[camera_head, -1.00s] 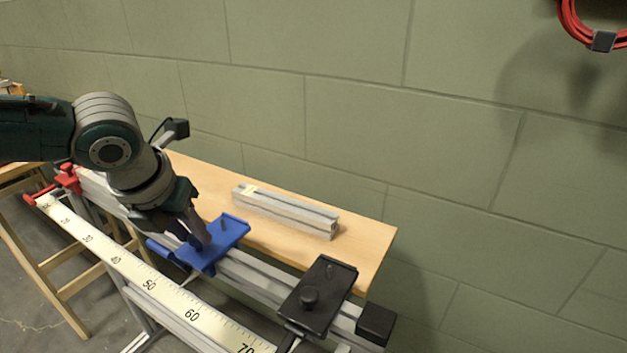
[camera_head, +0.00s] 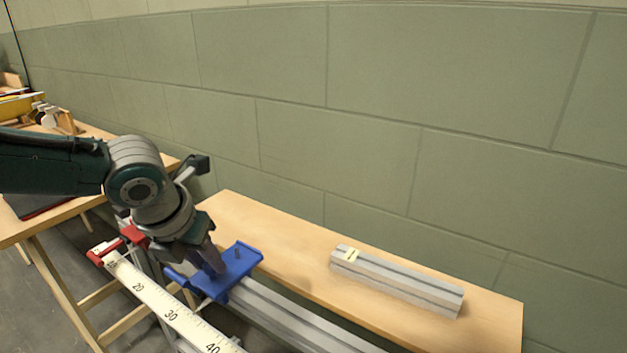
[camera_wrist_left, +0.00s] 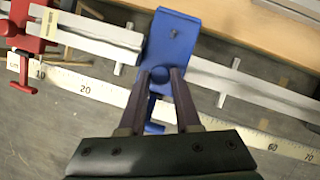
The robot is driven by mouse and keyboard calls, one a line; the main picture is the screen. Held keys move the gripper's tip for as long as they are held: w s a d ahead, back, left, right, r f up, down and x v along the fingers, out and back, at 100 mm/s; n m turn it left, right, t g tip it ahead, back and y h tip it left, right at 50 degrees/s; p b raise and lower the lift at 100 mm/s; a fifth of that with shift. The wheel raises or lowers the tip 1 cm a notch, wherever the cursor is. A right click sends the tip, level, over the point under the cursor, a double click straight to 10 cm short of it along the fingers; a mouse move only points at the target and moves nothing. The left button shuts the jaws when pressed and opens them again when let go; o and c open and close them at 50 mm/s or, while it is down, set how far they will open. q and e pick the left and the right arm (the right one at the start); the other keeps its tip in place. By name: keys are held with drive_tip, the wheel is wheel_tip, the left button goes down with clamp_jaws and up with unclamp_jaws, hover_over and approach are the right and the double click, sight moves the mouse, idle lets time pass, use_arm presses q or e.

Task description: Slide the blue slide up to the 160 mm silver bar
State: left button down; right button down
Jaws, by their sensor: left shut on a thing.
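The blue slide (camera_head: 239,264) sits on the rail in the head view; it also shows in the wrist view (camera_wrist_left: 172,38). My left gripper (camera_wrist_left: 160,78) is shut on the slide's near knob. In the wrist view a silver bar (camera_wrist_left: 100,36) with a pale label at its left end lies along the rail, between the red stop (camera_wrist_left: 28,30) and the slide. Its right end is very close to the slide's left edge; I cannot tell whether they touch. My arm hides this bar in the head view. My right gripper is not in view.
Another silver bar (camera_head: 395,282) with a pale yellow label lies on the wooden shelf (camera_head: 285,240) behind the rail. The ruler (camera_head: 155,302) runs along the rail's front. A green block wall (camera_head: 380,120) stands behind. The rail (camera_head: 300,322) right of the slide is clear.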

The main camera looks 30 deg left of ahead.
use_arm(q)
drive_tip(key=c, duration=0.6)
unclamp_jaws()
drive_tip(key=shift+s+r, duration=0.1)
drive_tip(key=shift+r, duration=0.25)
drive_tip(key=p+v, duration=0.3)
drive_tip(key=v, duration=0.6)
drive_tip(key=shift+s+r, duration=0.1)
